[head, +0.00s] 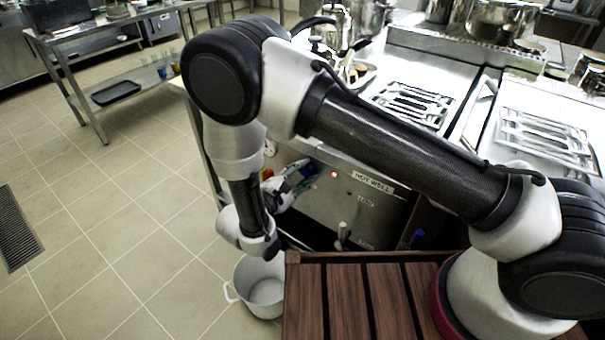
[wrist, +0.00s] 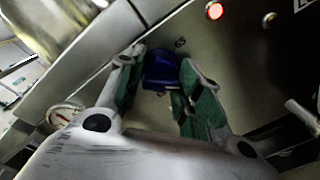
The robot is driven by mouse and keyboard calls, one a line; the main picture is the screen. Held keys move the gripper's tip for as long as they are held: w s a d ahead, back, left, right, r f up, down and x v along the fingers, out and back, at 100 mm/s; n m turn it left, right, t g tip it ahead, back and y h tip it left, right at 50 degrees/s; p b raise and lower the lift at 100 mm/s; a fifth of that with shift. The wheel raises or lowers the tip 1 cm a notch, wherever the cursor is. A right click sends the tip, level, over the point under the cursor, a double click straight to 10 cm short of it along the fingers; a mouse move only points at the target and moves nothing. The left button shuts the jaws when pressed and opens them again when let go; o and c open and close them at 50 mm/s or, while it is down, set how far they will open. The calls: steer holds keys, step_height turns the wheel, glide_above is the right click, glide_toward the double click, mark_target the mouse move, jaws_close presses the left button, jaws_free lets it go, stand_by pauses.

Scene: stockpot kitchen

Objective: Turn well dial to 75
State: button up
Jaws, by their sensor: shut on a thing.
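The blue well dial (wrist: 160,74) is on the steel front panel in the wrist view. My gripper (wrist: 161,60) has its two green-padded fingers on either side of the dial and is shut on it. A small mark that looks like 65 shows on the panel just above the dial. Other marks around it are too small or hidden to read, and I cannot tell the dial's exact setting. In the head view my gripper (head: 306,172) is at the panel's left end, and the dial is hidden there.
A red lamp (head: 333,174) glows beside the HOT WELL label (head: 373,183). A round gauge (wrist: 65,114) shows left of my fingers. A white pot (head: 262,288) stands on the floor; the tiled floor at left is clear.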

steer(key=shift+m, duration=0.7)
steer(key=o, duration=1)
steer(key=shift+o, duration=0.2)
steer(key=v, duration=1.2)
steer(key=shift+s+d, duration=0.1)
